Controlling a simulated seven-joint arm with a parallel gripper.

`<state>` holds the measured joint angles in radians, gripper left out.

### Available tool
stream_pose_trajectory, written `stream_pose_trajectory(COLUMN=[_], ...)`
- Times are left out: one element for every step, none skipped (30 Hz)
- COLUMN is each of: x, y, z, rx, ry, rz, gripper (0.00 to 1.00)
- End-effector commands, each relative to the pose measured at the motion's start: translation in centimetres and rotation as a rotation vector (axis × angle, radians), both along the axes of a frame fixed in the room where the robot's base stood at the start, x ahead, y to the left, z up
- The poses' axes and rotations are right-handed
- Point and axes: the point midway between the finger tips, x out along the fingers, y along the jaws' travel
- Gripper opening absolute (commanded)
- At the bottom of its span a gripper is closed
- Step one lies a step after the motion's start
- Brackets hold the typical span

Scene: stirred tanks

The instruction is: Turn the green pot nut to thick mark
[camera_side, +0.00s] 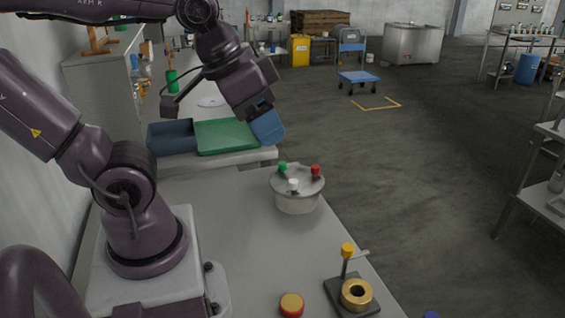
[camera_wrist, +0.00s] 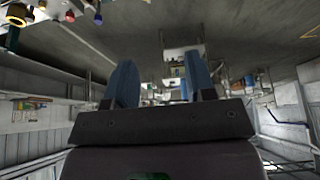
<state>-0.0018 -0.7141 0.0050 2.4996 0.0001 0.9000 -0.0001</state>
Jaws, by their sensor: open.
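A squat pale grey pot (camera_side: 296,203) stands on the bench in the side view. Its lid carries a green nut (camera_side: 283,167) at the back left, a red nut (camera_side: 315,170) at the right and a white one (camera_side: 293,185) at the front. No thick mark can be made out at this size. My gripper (camera_side: 267,128) is above and to the left of the pot, apart from it. In the wrist view its two blue fingers (camera_wrist: 160,82) stand apart with nothing between them. The green nut cannot be made out in the wrist view.
A brass ring (camera_side: 356,294) sits on a dark base beside a yellow-topped post (camera_side: 347,251) near the front. A red-and-yellow disc (camera_side: 291,304) lies to its left. A green board (camera_side: 227,136) and a dark blue tray (camera_side: 171,138) are behind. The bench left of the pot is clear.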

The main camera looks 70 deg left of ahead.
Motion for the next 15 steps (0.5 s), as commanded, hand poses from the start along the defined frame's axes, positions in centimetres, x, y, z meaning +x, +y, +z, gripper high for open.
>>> stream_pose_trajectory(x=[0.3, 0.6, 1.0, 1.4, 2.0, 2.7, 3.4, 3.9, 4.7, 5.2, 5.8, 6.4, 6.8, 7.2, 7.7], y=[0.3, 0.6, 1.1, 1.6, 2.1, 3.0, 3.8, 4.6, 5.7, 6.7, 7.7, 9.0, 10.2, 11.3, 12.9], z=[-0.8, -1.2, -1.9, -2.5, -3.0, -3.8, -4.4, -5.1, -6.0, -6.7, -7.4, -8.4, -9.2, -10.0, -11.0], rx=[-0.009, -0.017, -0.028, -0.036, -0.045, -0.059, -0.068, -0.076, -0.085, -0.089, -0.092, -0.091, -0.089, -0.083, -0.074], ry=[0.043, 0.069, 0.109, 0.138, 0.167, 0.201, 0.223, 0.245, 0.268, 0.286, 0.299, 0.315, 0.325, 0.330, 0.336], rz=[0.013, 0.025, 0.044, 0.062, 0.086, 0.130, 0.168, 0.213, 0.276, 0.327, 0.380, 0.456, 0.514, 0.574, 0.655], gripper=[0.50, 0.50, 0.50, 0.50, 0.50, 0.50, 0.50, 0.50, 0.50, 0.50, 0.50, 0.50, 0.50, 0.50, 0.50])
